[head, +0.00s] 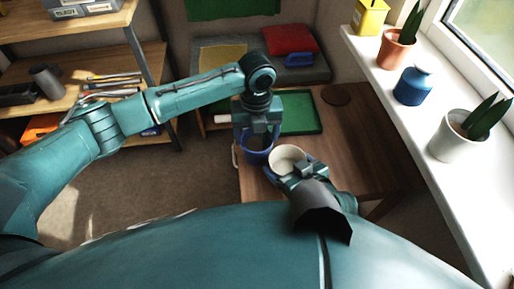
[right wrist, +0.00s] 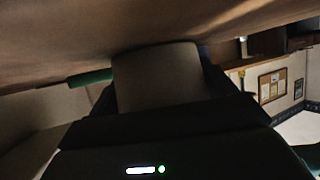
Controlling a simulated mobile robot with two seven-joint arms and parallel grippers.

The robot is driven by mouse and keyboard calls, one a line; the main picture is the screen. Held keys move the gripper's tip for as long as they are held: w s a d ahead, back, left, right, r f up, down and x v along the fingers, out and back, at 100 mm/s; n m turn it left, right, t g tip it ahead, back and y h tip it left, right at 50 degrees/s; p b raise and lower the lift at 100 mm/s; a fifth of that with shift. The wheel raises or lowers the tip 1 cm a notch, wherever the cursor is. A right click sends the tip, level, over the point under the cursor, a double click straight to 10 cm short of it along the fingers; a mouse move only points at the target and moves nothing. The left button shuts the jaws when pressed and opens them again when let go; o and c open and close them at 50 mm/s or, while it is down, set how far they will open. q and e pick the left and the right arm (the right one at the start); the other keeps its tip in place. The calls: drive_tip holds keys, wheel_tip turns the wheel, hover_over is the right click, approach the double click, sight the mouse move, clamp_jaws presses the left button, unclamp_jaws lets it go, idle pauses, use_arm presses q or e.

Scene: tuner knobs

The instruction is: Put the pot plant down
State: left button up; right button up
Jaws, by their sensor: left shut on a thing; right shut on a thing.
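My left gripper (head: 257,128) is shut on a blue container (head: 257,156) at the table's left edge; its inside looks dark, and I cannot tell whether a plant is in it. My right gripper (head: 298,173) is shut on a white, round, open-topped pot (head: 286,157) just right of the blue one. In the right wrist view the white pot shows as a dim pale cylinder (right wrist: 157,78) between the dark fingers. Two pot plants stand on the windowsill, one in a terracotta pot (head: 396,52) and one in a white pot (head: 452,146). Neither gripper is near them.
The wooden table (head: 350,140) has bare room at right. A green tray (head: 300,112) and a brown round disc (head: 336,94) lie at its back. A blue jar (head: 413,88) and a yellow tin (head: 371,17) stand on the windowsill (head: 408,130). Shelves (head: 75,28) stand at left.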

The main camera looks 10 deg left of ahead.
use_arm(q)
wheel_tip(320, 180, up, 10)
drive_tip(key=shift+r, duration=0.1)
drive_tip(key=shift+c, duration=0.4)
drive_tip(key=n, duration=1.8)
hover_over(257, 145)
wheel_tip(257, 145, down, 10)
drive_tip(key=shift+r, duration=0.1)
drive_tip(key=o, duration=1.9)
drive_tip(key=shift+f, duration=0.2)
drive_tip(key=shift+c, duration=0.2)
